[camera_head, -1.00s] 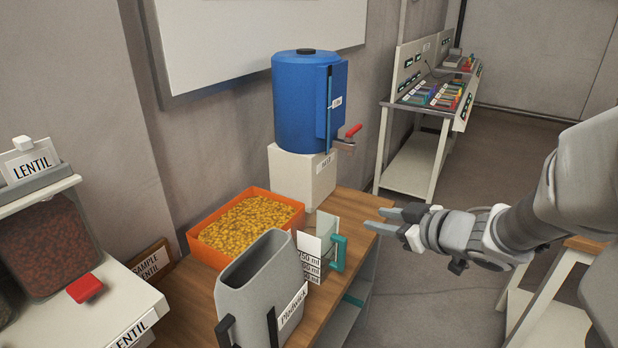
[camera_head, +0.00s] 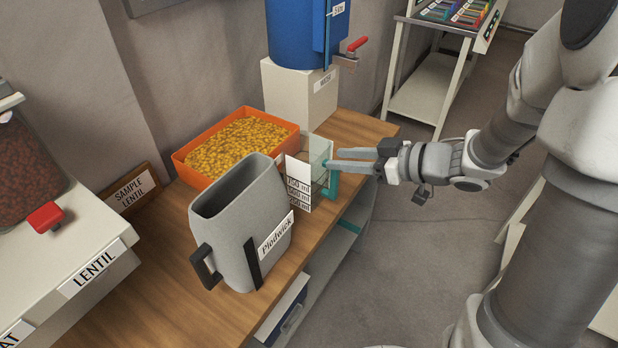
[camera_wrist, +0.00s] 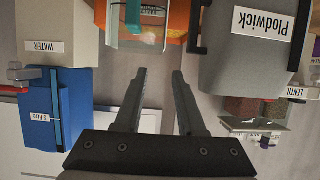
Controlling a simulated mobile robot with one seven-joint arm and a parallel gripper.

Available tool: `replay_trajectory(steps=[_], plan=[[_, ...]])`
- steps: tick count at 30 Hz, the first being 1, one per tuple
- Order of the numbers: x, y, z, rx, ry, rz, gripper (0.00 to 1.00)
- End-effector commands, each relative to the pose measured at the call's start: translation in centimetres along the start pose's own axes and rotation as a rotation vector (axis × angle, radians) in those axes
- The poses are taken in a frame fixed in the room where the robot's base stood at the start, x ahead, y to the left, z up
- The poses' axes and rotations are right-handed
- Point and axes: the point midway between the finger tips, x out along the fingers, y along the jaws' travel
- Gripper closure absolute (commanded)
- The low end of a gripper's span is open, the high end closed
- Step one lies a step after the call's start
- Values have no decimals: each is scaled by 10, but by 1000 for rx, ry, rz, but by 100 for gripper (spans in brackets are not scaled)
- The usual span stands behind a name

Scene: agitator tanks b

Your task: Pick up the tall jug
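A tall grey jug (camera_head: 235,225) labelled Plodwick, with a black handle, stands upright on the wooden bench; it also shows at the right of the wrist view (camera_wrist: 240,65). Behind it to the right is a clear measuring jug (camera_head: 318,150) with a teal handle and ml labels, seen also at the top of the wrist view (camera_wrist: 150,30). My gripper (camera_head: 334,159) is open and empty. In the head view its fingers point left and overlap the teal handle; whether they touch it cannot be told. The wrist view shows the fingers (camera_wrist: 160,72) apart with nothing between them.
An orange tray of yellow grains (camera_head: 185,158) sits behind the jugs. A blue tank (camera_head: 296,35) with a red-handled tap stands on a white block (camera_head: 297,95). A lentil dispenser (camera_head: 85,240) is at left. The bench front is clear.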

Motion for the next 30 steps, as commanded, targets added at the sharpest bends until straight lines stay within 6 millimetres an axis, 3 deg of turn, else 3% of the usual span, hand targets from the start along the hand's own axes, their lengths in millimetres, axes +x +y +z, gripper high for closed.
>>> replay_trajectory(steps=[3,9,16,24,30], plan=[[29,-1,3,-1,-1,-4,61],[62,0,2,-1,-1,-1,61],[77,-1,2,-2,0,0,61],[116,-5,6,-2,0,0,61],[124,-5,4,-1,-1,2,61]])
